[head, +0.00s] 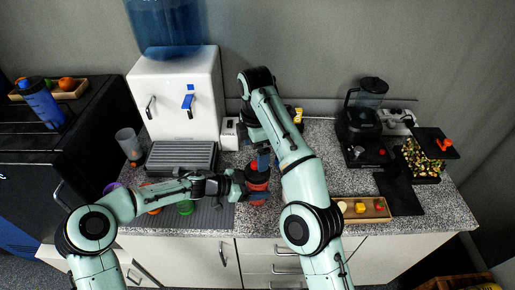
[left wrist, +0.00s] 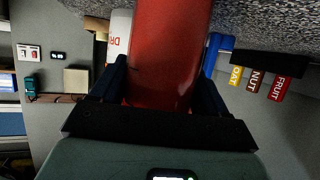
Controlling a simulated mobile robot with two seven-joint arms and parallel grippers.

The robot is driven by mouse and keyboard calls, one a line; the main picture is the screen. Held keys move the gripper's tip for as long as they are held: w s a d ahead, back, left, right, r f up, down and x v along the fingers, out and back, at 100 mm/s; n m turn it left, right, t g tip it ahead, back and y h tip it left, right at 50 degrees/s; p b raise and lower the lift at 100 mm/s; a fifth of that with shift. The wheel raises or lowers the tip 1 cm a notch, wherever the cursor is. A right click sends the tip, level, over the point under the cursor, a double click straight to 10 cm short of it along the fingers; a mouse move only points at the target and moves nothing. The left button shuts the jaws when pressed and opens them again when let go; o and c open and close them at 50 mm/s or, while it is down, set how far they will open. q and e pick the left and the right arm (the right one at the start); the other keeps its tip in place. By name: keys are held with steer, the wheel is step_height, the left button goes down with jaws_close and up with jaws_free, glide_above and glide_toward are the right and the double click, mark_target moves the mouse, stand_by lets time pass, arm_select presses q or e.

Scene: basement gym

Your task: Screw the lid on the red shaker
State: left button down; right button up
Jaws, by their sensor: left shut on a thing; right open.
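The red shaker (head: 258,182) stands upright on the counter near its front edge, in the middle of the head view. My left gripper (head: 249,187) is shut around its side from the left; in the left wrist view the red shaker body (left wrist: 168,50) fills the space between the fingers. My right gripper (head: 262,160) is open, just above the shaker's top. The shaker's top is partly hidden by the right gripper and arm. I cannot make out the lid or whether it sits on the shaker.
A white water dispenser (head: 178,95) and its drip tray (head: 181,157) stand behind my left arm. A wooden tray (head: 340,214) with small coloured items lies to the right. A black blender (head: 366,120) stands at the back right. A clear cup (head: 129,143) is at the left.

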mark_target(257, 187)
steer(key=n, duration=0.4)
steer(key=shift+d+n, duration=0.3)
steer(key=shift+f, duration=4)
